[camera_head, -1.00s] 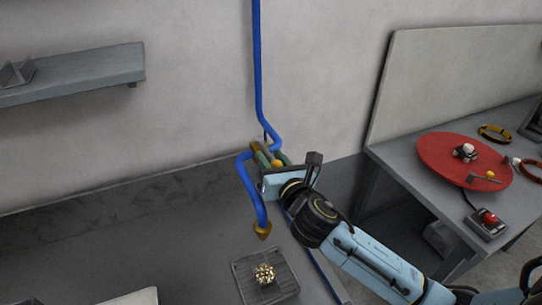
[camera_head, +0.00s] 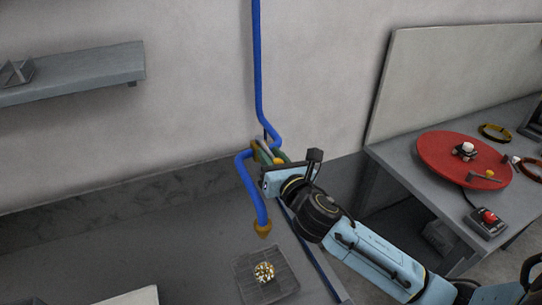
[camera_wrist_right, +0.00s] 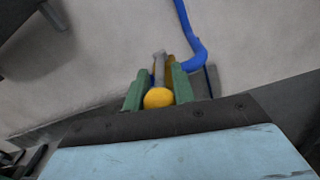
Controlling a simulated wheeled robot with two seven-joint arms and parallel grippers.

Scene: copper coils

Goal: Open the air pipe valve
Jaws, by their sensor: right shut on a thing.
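The blue air pipe (camera_head: 259,70) runs down the wall, bends at the valve, and continues to a brass nozzle (camera_head: 263,227) above the bench. The brass valve body (camera_head: 254,147) is partly hidden behind my right gripper (camera_head: 271,153). In the right wrist view, the gripper's green fingers (camera_wrist_right: 158,88) are shut on the valve lever, a grey bar (camera_wrist_right: 159,66) with a yellow ball (camera_wrist_right: 158,97) at its near end. The ball lies between the fingers. My left gripper is not in view.
A wire tray (camera_head: 250,284) with a shiny metal piece (camera_head: 264,272) sits below the nozzle. A table at right holds a red disc (camera_head: 440,148) and a red-button box (camera_head: 487,222). A shelf (camera_head: 85,75) hangs at left. The bench left of the tray is mostly clear.

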